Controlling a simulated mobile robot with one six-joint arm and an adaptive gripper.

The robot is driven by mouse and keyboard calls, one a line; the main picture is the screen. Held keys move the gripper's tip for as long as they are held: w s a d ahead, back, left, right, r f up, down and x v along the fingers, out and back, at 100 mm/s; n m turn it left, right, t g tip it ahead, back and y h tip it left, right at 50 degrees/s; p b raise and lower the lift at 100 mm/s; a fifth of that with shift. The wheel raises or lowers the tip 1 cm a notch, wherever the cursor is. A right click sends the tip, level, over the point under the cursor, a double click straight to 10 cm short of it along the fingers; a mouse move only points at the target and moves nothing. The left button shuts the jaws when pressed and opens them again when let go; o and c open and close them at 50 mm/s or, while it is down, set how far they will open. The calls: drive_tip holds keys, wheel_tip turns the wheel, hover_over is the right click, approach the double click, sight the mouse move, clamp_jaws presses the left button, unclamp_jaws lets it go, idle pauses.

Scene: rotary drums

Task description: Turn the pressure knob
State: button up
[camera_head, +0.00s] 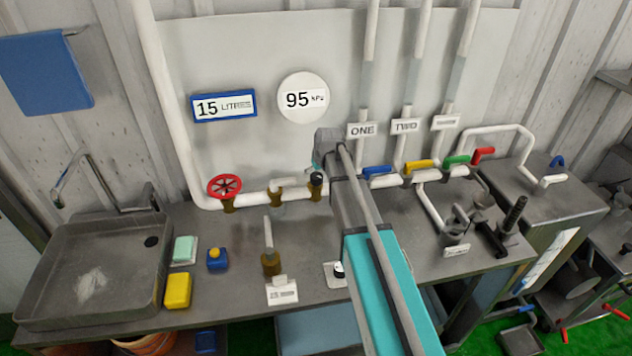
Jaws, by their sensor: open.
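A small black knob (317,179) sits on a brass fitting near the right end of the white pipe, just above the bench. It looks like the pressure knob, though no label on it is readable. The round white gauge (304,97) on the wall reads 95 kPa. My gripper (314,170) is open at the end of my teal and grey arm, close by the black knob. Its fingers are small and partly hidden by the wrist, so I cannot tell whether they touch the knob or surround it.
A red handwheel (225,186) and a white-handled valve (276,194) share the pipe to the left. Blue (376,171), yellow (419,165) and green (456,160) lever handles lie to the right. A brass piece with a pale handle (270,262) stands on the bench.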

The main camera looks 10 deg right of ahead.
drive_tip(key=shift+b+x, duration=0.9)
drive_tip(key=shift+x, duration=0.4)
drive_tip(key=c, duration=1.1)
drive_tip(key=shift+c, duration=0.2)
drive_tip(key=shift+m, duration=0.3)
drive_tip(key=shift+m+h, duration=0.5)
drive_tip(key=shift+m, duration=0.3)
